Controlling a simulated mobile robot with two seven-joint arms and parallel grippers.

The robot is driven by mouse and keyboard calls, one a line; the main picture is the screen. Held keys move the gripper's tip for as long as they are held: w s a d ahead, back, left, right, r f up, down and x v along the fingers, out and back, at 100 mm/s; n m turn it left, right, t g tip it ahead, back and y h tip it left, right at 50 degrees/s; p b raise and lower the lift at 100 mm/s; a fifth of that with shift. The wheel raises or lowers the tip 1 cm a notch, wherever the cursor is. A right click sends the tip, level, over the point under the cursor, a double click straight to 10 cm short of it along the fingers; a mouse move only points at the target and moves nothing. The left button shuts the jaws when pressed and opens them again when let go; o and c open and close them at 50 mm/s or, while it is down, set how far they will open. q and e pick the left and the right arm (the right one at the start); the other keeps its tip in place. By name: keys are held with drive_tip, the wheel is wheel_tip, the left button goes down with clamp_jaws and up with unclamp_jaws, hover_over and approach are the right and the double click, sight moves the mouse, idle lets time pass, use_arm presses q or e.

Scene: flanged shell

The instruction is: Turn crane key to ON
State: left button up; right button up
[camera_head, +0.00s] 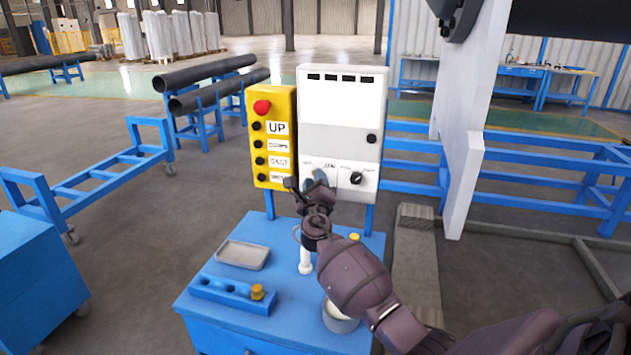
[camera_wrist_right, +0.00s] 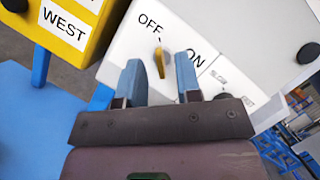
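The crane key (camera_wrist_right: 160,63) is a small yellow key standing in the white panel between the OFF and ON labels. Its upper end points roughly toward OFF. My right gripper (camera_wrist_right: 160,76) is open, with one blue finger on each side of the key in the wrist view. I cannot tell whether the fingertips reach around the key or stop just short. In the head view my right gripper (camera_head: 309,188) is at the lower left of the white control box (camera_head: 340,142), and it hides the key. My left gripper is not in view.
A yellow button box (camera_head: 273,108) with a red button adjoins the control box on the left. A dark knob (camera_head: 356,178) is to the right. Below is a blue cart (camera_head: 240,328) with a grey tray (camera_head: 243,254). A white plate (camera_head: 468,120) hangs at right.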

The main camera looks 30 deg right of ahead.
drive_tip(key=shift+w+d+r, duration=0.1)
drive_tip(key=shift+w+d, duration=0.1)
drive_tip(key=shift+w, duration=0.1)
clamp_jaws()
